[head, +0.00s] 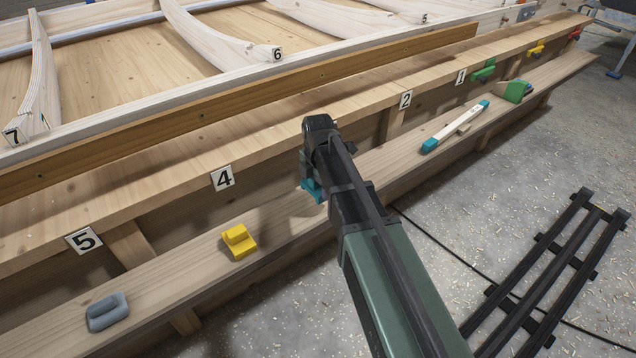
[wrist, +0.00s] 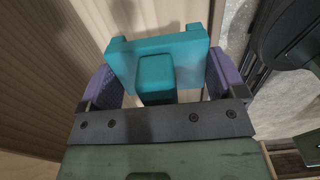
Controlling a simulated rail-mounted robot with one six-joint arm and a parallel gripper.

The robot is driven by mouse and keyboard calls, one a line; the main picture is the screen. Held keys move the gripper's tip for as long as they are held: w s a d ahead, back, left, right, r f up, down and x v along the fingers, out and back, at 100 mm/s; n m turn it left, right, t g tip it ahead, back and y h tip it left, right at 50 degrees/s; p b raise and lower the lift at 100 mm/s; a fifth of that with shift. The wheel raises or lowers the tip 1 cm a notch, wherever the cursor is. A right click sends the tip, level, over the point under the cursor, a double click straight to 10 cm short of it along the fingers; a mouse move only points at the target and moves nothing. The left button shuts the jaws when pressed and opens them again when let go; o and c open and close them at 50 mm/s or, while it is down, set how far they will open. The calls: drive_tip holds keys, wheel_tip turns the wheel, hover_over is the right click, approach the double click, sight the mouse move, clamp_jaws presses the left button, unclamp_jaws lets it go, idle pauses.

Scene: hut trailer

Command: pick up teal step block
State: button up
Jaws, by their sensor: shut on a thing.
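The teal step block (wrist: 195,48) is held between the two purple finger pads of my gripper (wrist: 160,82) in the wrist view. It has a wide slab with a smaller raised step in its middle. In the head view only a small part of the teal block (head: 313,190) shows, at the left side of my arm's end, near the lower shelf. My gripper is mostly hidden behind my arm in that view. I cannot tell whether the block touches the shelf.
On the lower shelf (head: 180,265) sit a yellow step block (head: 239,242), a grey block (head: 107,312), a white tool with teal ends (head: 455,127) and a green block (head: 516,91). Number plates line the upper beam (head: 150,196). Black rails (head: 545,275) lie on the floor at right.

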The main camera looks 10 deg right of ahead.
wheel_tip(320, 180, up, 16)
drive_tip(key=p, duration=1.3)
drive_tip(key=shift+f, duration=0.25)
drive_tip(key=shift+f, duration=0.1)
